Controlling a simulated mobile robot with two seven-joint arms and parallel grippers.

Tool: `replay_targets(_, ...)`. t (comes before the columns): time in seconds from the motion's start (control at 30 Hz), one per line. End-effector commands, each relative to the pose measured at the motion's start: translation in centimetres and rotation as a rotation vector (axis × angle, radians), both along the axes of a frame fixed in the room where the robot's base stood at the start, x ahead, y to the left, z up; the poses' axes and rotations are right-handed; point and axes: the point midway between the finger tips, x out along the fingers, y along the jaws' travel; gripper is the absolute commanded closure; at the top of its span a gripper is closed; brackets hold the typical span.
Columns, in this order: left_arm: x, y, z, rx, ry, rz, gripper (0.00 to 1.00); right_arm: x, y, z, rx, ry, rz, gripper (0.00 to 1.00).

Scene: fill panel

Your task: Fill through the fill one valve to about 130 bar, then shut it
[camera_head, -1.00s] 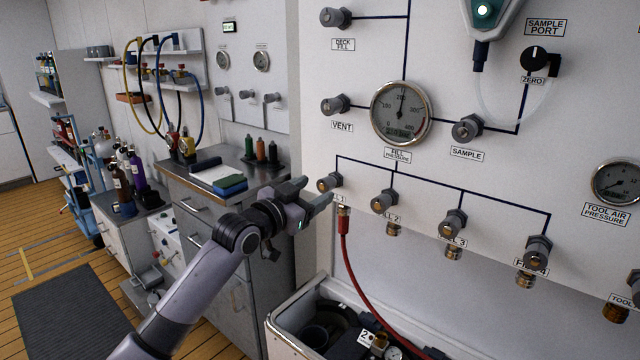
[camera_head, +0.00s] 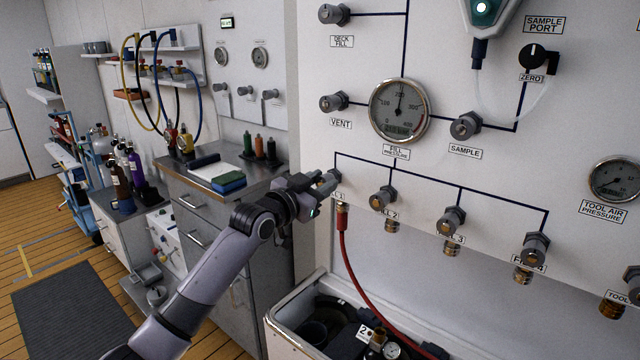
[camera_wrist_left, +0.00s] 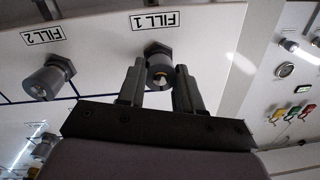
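The fill one valve (camera_head: 335,176) is a small grey knob on the white panel, beside the FILL 1 label; it also shows in the left wrist view (camera_wrist_left: 158,72). My left gripper (camera_head: 324,184) is at this valve. In the left wrist view its two fingers (camera_wrist_left: 159,88) are spread, one on each side of the knob; I cannot tell whether they touch it. My right gripper is not in view.
A red hose (camera_head: 350,262) hangs from the fill one outlet into an open white tub (camera_head: 288,325) with cylinders. More fill valves (camera_head: 383,198) run along the panel to the right. A grey cabinet (camera_head: 240,290) stands left, beyond my arm.

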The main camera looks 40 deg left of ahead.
Motion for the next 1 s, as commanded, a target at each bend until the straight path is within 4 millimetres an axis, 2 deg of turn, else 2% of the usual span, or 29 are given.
replay_targets(0.27, 0.0, 0.0, 0.2, -0.058, 0.007, -0.001, 0.96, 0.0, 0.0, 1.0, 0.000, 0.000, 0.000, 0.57)
replay_targets(0.7, 0.0, 0.1, 0.3, -0.353, 0.031, 0.001, 0.96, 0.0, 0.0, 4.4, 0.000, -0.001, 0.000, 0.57)
replay_targets(1.0, 0.0, 0.1, 0.1, -0.508, 0.042, 0.001, 0.96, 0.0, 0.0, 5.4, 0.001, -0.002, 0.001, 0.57)
